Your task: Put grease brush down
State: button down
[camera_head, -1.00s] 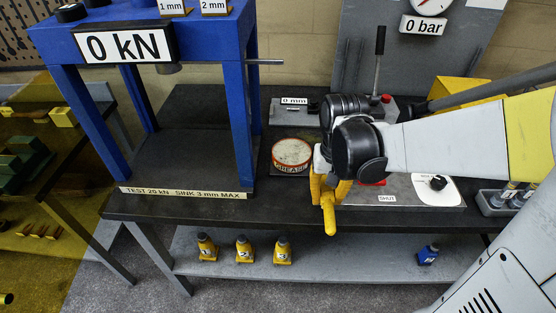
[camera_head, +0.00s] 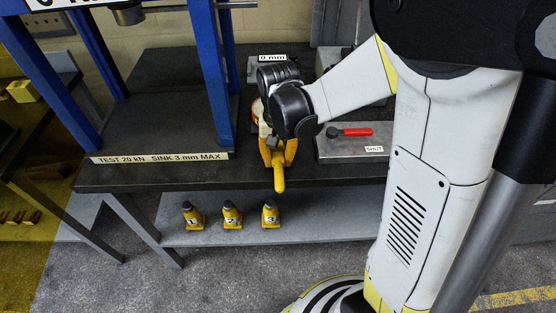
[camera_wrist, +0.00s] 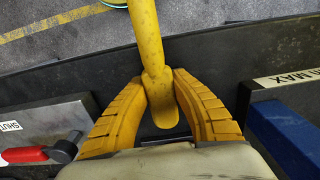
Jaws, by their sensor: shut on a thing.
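My gripper (camera_head: 277,152) is at the front edge of the dark bench. Its yellow fingers are shut on the grease brush (camera_head: 279,182), whose yellow handle points down and toward the camera. In the wrist view the brush (camera_wrist: 147,35) is pinched between the two fingers (camera_wrist: 160,85) and reaches out past the bench edge. Its bristle end is not clearly visible. The round grease tin (camera_head: 257,110) is behind my gripper and mostly hidden by it.
A blue press frame (camera_head: 216,85) stands on the bench at left. A metal plate with a red lever (camera_head: 350,132) and a SHUT label lies right of my gripper. Several small yellow jacks (camera_head: 232,214) stand on the lower shelf (camera_head: 335,228). Bare bench top (camera_head: 130,176) shows at the front left.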

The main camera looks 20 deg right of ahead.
aim_at(279, 156)
jog(key=shift+f, duration=0.2)
jog(key=c, duration=1.2)
grip_release()
jog(key=shift+c, duration=0.2)
jog(key=shift+r, duration=0.2)
notch_tip(279, 156, up, 12)
jog(key=p, duration=0.5)
jog(key=s+r+n+t, duration=0.3)
jog(key=s+r+t, duration=0.4)
jog(key=s, duration=0.4)
jog(key=shift+d+n, duration=0.3)
jog(key=shift+d, duration=0.05)
